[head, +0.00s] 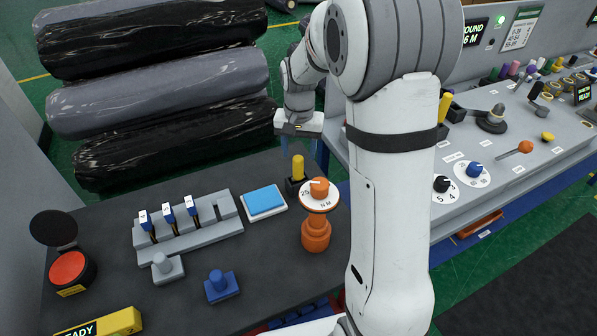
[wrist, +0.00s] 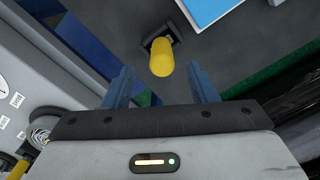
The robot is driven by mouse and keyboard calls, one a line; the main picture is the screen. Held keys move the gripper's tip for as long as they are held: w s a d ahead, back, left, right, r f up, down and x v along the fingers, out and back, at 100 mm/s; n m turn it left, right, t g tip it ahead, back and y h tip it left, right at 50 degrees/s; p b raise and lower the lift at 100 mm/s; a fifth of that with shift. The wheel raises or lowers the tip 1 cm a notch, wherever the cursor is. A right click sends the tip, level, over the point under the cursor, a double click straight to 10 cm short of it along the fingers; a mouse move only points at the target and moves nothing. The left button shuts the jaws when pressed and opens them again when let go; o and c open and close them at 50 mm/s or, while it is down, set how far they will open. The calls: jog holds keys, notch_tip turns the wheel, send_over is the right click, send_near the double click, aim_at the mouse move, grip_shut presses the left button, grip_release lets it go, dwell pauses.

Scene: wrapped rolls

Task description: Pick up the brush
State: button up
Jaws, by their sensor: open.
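A yellow upright handle (head: 298,168) stands in a small dark holder (head: 296,186) on the dark table. It may be the brush; no bristles show, and its lower part is hidden in the holder. In the wrist view the yellow handle (wrist: 161,57) lies ahead, between the lines of the two blue fingers. My gripper (wrist: 160,70) is open and empty, with a gap on both sides of the handle. In the head view the white body of my gripper (head: 299,123) is above and behind the handle; its fingers are not clear there.
A blue-topped pad (head: 264,201) and an orange dial post (head: 317,235) stand close to the handle. A grey switch rack (head: 190,240) is further left. Wrapped rolls (head: 165,90) are stacked behind. A grey control console (head: 510,150) is at right, with another yellow handle (head: 444,105).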

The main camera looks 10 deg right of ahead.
aim_at(298, 158)
notch_tip(298, 158, down, 5)
jog(key=shift+w+a+r+p, duration=0.1)
jog(key=shift+p, duration=0.45)
jog(key=shift+c, duration=0.4)
jog(key=c, duration=1)
notch_tip(298, 158, up, 10)
jog(key=shift+b, duration=0.65)
